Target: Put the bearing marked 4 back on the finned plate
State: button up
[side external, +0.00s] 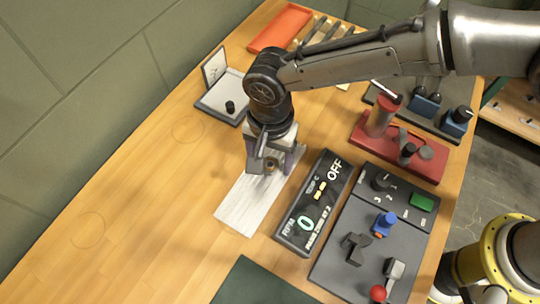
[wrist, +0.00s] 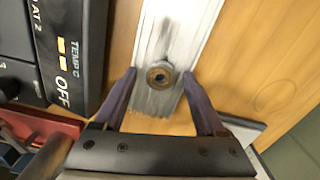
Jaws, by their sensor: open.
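The finned plate (side external: 244,209) is a long pale grey strip with lengthwise lines, lying on the wooden table; it also shows in the wrist view (wrist: 180,25). A small brownish ring with a dark centre, apparently the bearing (wrist: 160,76), is at the plate's near part in the wrist view. It shows small in the side view (side external: 270,166). No number is readable on it. My gripper (wrist: 160,74) is open, with one purple-grey finger on each side of the bearing and a visible gap to each. In the side view my gripper (side external: 271,164) is low over the plate's far end.
A black display box (side external: 316,203) reading OFF and 0 stands close to the plate's right. Beyond it are a control panel (side external: 340,258) with knobs and a red fixture (side external: 434,168). A grey tray (side external: 214,103) and an orange tray (side external: 280,27) stand behind. The table's left is clear.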

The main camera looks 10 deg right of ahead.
aim_at(271, 163)
notch_tip(271, 163, up, 12)
jog(key=shift+r, duration=0.2)
dwell(0.4)
jog(key=shift+d, duration=0.1)
jog(key=w+d+r+n+t, duration=0.1)
jog(key=d+r, duration=0.2)
jog(key=d, duration=0.5)
jog(key=d+r+n+y, duration=0.1)
jog(key=d+r, duration=0.3)
jog(key=d, duration=0.3)
jog(key=w+d+r+n+t, duration=0.1)
jog(key=d+r, duration=0.2)
jog(key=d, duration=0.5)
jog(key=s+d+f+n+t, duration=0.1)
jog(key=s+d+f+n, duration=0.1)
jog(key=s+d, duration=0.6)
jog(key=s+d+f+n+t+h, duration=0.1)
jog(key=s+d+f+t, duration=0.1)
jog(key=s+d, duration=0.6)
jog(key=d, duration=0.3)
jog(key=shift+n+t, duration=0.3)
jog(key=shift+n, duration=0.1)
jog(key=shift+s, duration=0.1)
